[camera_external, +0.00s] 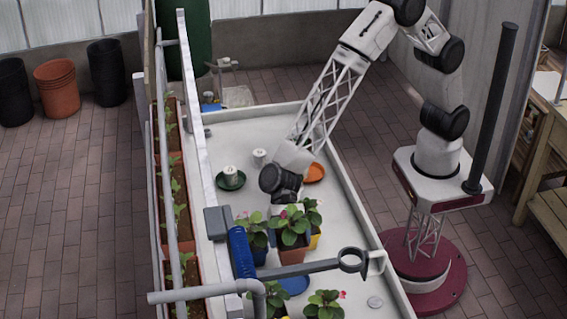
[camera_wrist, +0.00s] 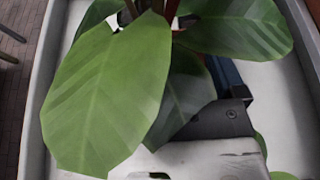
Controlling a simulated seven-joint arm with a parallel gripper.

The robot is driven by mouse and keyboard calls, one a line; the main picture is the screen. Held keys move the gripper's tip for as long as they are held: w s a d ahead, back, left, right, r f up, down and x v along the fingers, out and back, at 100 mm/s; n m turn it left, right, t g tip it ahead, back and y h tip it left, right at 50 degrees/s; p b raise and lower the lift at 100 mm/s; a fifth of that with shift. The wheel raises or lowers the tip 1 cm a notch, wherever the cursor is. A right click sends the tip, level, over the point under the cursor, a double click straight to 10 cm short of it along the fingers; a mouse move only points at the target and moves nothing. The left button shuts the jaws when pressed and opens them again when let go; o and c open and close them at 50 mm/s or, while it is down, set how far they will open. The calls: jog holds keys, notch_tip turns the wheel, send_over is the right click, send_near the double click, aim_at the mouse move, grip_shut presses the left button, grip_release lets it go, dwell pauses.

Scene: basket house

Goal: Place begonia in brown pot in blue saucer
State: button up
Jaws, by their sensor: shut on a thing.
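The begonia (camera_external: 289,226) in the brown pot (camera_external: 292,252) is upright in the external view, with green leaves and pink flowers. My gripper (camera_external: 284,200) is right above and behind it, shut on this plant or its pot; leaves hide the contact. In the wrist view, large leaves (camera_wrist: 105,95) cover much of the picture, and a dark part of my gripper (camera_wrist: 222,120) shows below them. The blue saucer (camera_external: 295,286) lies just in front of the brown pot, partly hidden by a grey bar. I cannot tell whether the pot touches the bench.
Begonias in a blue pot (camera_external: 258,250) and a yellow pot (camera_external: 315,240) stand close on either side. More plants (camera_external: 324,304) are in front. A green saucer (camera_external: 231,179) and an orange saucer (camera_external: 315,172) lie farther back. A grey bar with a ring (camera_external: 352,261) crosses the front.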

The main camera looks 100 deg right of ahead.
jog(key=shift+s+a, duration=0.1)
jog(key=shift+a, duration=0.1)
send_over(290, 278)
jog(key=shift+d+f, duration=0.1)
jog(key=shift+f, duration=3)
jog(key=shift+f, duration=1.85)
jog(key=shift+f, duration=0.6)
jog(key=o, duration=0.8)
